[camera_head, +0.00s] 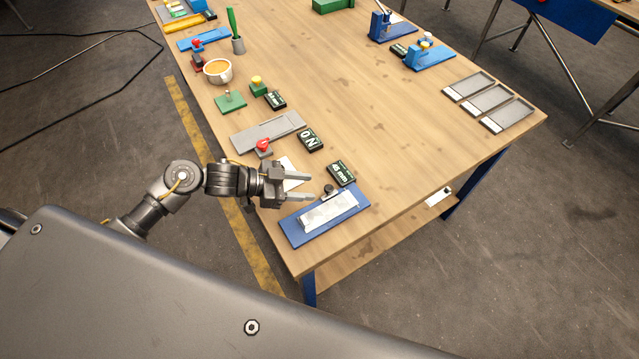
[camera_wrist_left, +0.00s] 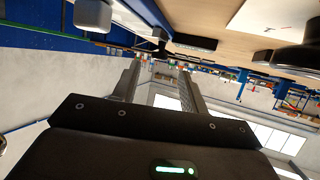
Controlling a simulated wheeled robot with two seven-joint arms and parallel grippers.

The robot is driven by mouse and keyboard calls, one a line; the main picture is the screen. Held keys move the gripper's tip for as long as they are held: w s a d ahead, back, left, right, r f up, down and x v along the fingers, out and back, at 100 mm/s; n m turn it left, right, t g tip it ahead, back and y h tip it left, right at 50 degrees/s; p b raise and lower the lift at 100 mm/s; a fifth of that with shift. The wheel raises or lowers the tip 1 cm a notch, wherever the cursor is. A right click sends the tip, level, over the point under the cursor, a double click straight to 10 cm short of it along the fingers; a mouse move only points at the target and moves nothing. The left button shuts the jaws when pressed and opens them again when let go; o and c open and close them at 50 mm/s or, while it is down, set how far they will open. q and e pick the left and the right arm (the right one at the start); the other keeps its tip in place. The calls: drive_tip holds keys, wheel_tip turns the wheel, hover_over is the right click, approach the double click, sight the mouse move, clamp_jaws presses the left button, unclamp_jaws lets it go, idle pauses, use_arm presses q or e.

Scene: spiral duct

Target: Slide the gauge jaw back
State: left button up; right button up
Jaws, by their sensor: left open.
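The gauge is a blue plate (camera_head: 295,234) at the near end of the wooden table, with a pale metal slide (camera_head: 327,212) on it. A small dark knob (camera_head: 328,189) stands at the slide's far side. My left gripper (camera_head: 309,186) is open and empty, its two fingers pointing right, just to the left of the knob. No contact shows between them. My right gripper is not in view.
A black label block (camera_head: 341,173) stands just beyond the gauge. A grey plate (camera_head: 268,131) with a red knob (camera_head: 263,145) and a second label block (camera_head: 310,140) lie farther back. Grey trays (camera_head: 488,101) lie at the right. The table's middle is clear.

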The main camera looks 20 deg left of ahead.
sight(325, 189)
use_arm(q)
drive_tip(key=x, duration=0.4)
drive_tip(key=shift+r+p, duration=0.1)
drive_tip(key=shift+p, duration=0.2)
drive_tip(key=shift+d, duration=0.2)
drive_tip(key=shift+w+d+f, duration=0.1)
drive_tip(key=shift+f, duration=0.1)
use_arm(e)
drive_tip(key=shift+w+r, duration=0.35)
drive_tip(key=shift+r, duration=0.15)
use_arm(q)
clamp_jaws()
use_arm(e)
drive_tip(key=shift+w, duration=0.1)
